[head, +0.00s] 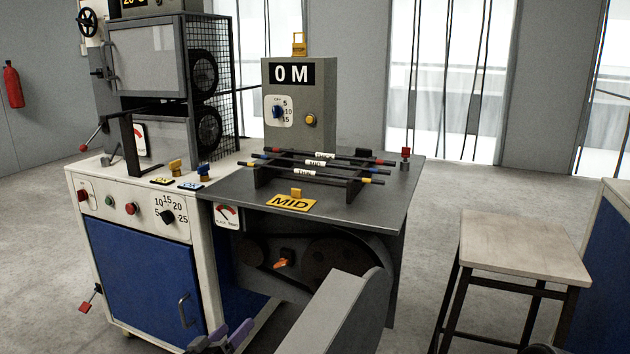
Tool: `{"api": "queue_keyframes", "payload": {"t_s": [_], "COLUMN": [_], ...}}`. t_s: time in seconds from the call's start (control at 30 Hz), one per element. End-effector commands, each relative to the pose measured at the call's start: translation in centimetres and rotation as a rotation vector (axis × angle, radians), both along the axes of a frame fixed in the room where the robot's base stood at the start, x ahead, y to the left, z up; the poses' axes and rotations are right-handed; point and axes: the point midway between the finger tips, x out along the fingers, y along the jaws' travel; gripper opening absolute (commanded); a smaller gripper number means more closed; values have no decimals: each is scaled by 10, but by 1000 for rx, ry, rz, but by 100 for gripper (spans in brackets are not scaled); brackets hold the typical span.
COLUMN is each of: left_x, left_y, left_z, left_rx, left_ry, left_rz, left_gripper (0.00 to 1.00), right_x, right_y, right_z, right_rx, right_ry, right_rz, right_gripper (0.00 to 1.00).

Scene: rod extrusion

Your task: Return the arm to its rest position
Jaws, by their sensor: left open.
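My left gripper (222,340) shows at the bottom edge of the head view, left of centre, with its dark and purple-tipped fingers apart. It is low in front of the machine's blue cabinet door (148,282). I see nothing between its fingers, though the picture's edge cuts off most of it. My right gripper is not in view.
The extrusion machine with its white control panel (130,211) fills the left. A stool (522,247) stands at right, with open floor between.

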Motion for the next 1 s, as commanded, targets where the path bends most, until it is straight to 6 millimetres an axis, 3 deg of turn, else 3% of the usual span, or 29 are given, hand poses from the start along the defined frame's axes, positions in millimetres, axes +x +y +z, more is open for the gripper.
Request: {"api": "queue_keyframes", "payload": {"t_s": [0.27,0.47,0.57,0.73,0.83,1.0], "left_x": [-27,-72,-112,-208,-260,-333], "left_y": [2,-13,-28,-60,-73,-86], "left_z": [-63,-131,-172,-241,-265,-288], "left_rx": [20,32,41,66,84,119], "left_ry": [186,403,552,850,991,1172], "left_rz": [36,34,19,-29,-55,-87], "left_gripper": [65,65,65,65,65,65], "right_x": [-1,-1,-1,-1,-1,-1], "right_y": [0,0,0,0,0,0], "right_z": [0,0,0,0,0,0], "right_rx": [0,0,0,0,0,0], "right_ry": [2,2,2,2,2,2], "right_rz": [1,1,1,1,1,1], "right_gripper": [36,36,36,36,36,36]}}
